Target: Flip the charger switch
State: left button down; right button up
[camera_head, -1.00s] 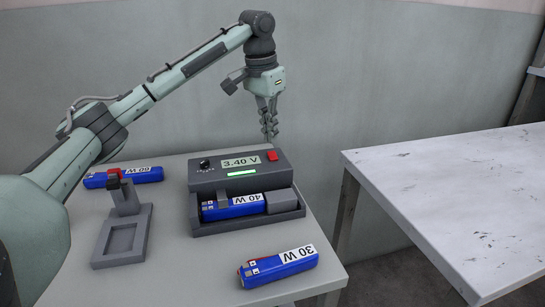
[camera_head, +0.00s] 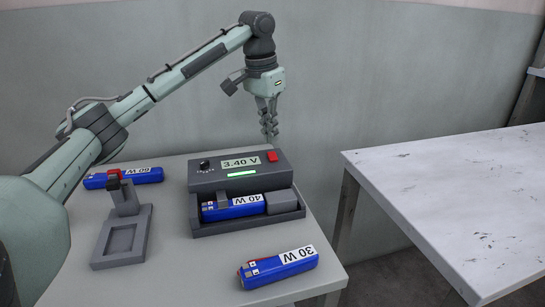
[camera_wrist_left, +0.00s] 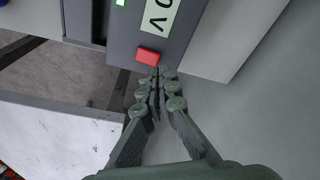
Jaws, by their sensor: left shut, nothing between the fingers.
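The charger (camera_head: 225,178) is a dark grey box on the small grey table, with a display reading 3.40 V, a lit green bar and a knob. Its red switch (camera_head: 272,156) is at the top right of its face and also shows in the left wrist view (camera_wrist_left: 148,56). A blue 40 W battery (camera_head: 232,207) lies in the charger's front bay. My left gripper (camera_head: 270,140) is shut and empty, pointing down behind the switch; in the wrist view its fingertips (camera_wrist_left: 156,72) appear just beside the switch. I cannot tell whether they touch it. My right gripper is not in view.
A blue 30 W battery (camera_head: 279,268) lies at the table's front, and a blue 60 W battery (camera_head: 140,176) at the back left. A grey stand with a red top (camera_head: 122,238) is left of the charger. A white table (camera_head: 450,190) stands right, across a gap.

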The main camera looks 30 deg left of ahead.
aim_at(270, 152)
pick_arm(q)
jog(key=shift+f, duration=0.15)
dwell(0.4)
jog(key=shift+f, duration=0.9)
jog(key=shift+f, duration=0.1)
jog(key=shift+f, duration=0.25)
jog(key=shift+r, duration=3.55)
